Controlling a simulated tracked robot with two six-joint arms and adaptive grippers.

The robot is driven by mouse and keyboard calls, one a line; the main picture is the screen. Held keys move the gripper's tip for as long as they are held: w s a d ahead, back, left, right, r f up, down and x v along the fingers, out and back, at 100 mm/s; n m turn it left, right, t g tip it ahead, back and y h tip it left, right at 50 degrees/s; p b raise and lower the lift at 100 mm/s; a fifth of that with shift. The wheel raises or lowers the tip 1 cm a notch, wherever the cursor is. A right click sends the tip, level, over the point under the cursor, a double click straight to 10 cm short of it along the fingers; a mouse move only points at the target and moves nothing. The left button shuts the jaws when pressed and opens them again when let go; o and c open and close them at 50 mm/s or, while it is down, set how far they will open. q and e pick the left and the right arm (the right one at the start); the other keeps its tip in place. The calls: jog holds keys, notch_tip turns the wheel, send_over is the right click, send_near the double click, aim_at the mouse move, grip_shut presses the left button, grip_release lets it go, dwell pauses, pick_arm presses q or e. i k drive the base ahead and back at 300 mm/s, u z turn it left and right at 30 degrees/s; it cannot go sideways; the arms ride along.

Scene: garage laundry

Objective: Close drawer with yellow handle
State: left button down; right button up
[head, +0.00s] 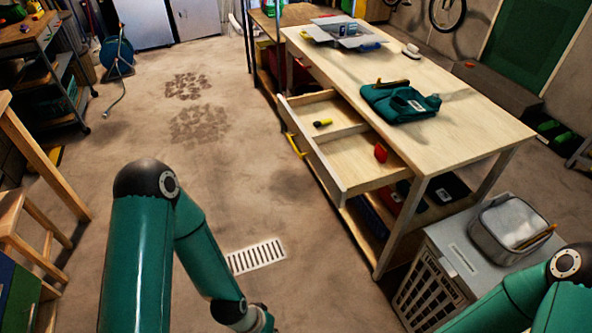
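The drawer (352,160) with the yellow handle (296,146) is pulled out from the left long side of the wooden workbench (455,95). Its front faces left, toward the open floor. A divider splits its inside; a small yellow and black item (322,123) lies in the far part and a red item (380,152) in the near part. My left arm reaches down in the lower left to its wrist at the bottom edge, well short of the drawer. My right arm shows only in the lower right corner. Neither gripper's fingers are in view.
A light box with slatted sides (433,279) stands at the workbench's near end, with a grey container (505,228) on top. A wooden stool (30,225) stands at left. The floor left of the drawer is clear.

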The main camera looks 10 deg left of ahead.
aim_at(342, 153)
jog(key=u, duration=0.05)
jog(key=i, duration=1)
jog(key=u, duration=0.05)
